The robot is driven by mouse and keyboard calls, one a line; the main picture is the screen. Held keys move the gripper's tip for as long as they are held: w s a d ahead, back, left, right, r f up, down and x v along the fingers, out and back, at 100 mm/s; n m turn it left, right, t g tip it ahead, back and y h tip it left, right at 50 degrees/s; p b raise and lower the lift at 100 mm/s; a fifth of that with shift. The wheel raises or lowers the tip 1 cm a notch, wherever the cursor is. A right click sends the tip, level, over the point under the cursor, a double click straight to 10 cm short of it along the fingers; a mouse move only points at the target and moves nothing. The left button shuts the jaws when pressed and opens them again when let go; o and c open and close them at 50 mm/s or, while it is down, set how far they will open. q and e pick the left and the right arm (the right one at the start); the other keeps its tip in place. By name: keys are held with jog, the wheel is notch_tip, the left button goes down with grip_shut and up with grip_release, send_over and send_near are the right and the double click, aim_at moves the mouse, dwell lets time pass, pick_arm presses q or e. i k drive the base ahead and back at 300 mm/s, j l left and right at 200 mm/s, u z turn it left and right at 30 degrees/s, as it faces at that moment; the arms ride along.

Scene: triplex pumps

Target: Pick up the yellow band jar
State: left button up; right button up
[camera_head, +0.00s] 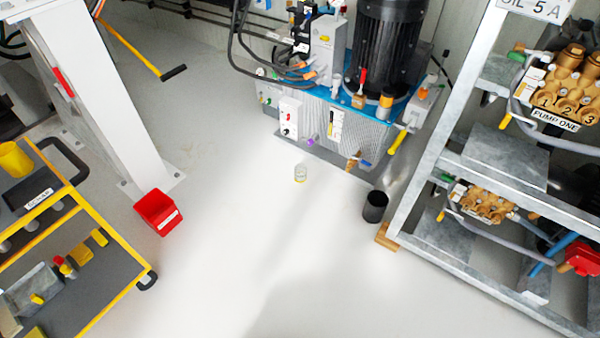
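A small clear jar with a yellowish band (300,174) stands on the pale floor near the middle of the picture. It is in front of the blue and grey motor unit and apart from it. Its details are too small to make out. Neither of my grippers shows in the head view.
A red bin (158,212) stands on the floor at left, by a white column (95,95). A yellow-edged cart (95,285) fills the lower left. A black cup (375,206) stands beside the metal pump rack (425,165). The motor unit (340,125) stands behind. The middle floor is clear.

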aim_at(301, 170)
jog(key=i+j, duration=0.2)
jog(key=i, duration=0.3)
jog(key=i+j, duration=0.2)
jog(key=i, duration=0.3)
jog(key=i+j+u, duration=0.1)
jog(key=i, duration=0.4)
jog(key=i+j, duration=0.3)
jog(key=i, duration=0.2)
